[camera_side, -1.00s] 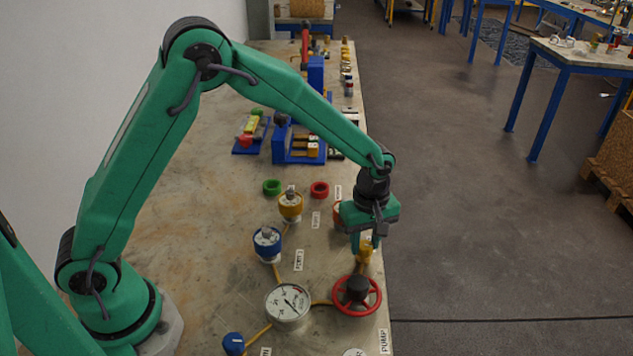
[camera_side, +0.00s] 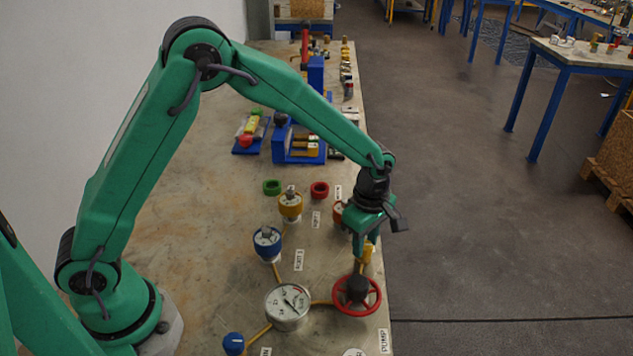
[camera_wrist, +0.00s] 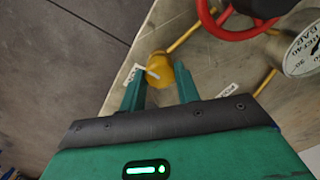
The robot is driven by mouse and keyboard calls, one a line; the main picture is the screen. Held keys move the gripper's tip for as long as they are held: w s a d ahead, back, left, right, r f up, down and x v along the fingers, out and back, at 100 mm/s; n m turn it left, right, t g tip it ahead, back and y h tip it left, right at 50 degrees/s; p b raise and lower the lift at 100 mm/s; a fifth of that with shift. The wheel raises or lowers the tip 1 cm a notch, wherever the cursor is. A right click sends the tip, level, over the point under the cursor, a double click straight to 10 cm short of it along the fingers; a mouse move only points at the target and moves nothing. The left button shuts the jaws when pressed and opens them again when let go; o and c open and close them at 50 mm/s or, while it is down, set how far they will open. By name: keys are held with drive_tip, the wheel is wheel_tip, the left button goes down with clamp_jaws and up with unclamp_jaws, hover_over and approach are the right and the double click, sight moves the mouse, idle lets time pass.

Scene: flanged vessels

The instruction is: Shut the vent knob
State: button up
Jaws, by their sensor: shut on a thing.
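The vent knob (camera_side: 369,252) is a small yellow knob near the bench's right edge, behind the red handwheel in the side view. My gripper (camera_side: 362,244) points down over it and is shut on it. In the wrist view the knob (camera_wrist: 160,66) shows between the two green fingers of my gripper (camera_wrist: 161,76), with a pale bar mark across its top. The fingers hide part of the knob in the side view. A small label beside it is too blurred to read.
A red handwheel (camera_side: 373,304) stands close in front of the knob, with a round pressure gauge (camera_side: 288,304) to its left. Yellow pipes run between fittings. Blue-collared (camera_side: 267,243) and yellow-collared (camera_side: 290,206) vessels stand to the left. Open floor lies right of the bench.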

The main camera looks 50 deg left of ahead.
sight(365, 245)
drive_tip(key=o, duration=1)
drive_tip(key=shift+r, duration=3.9)
drive_tip(key=shift+r, duration=0.1)
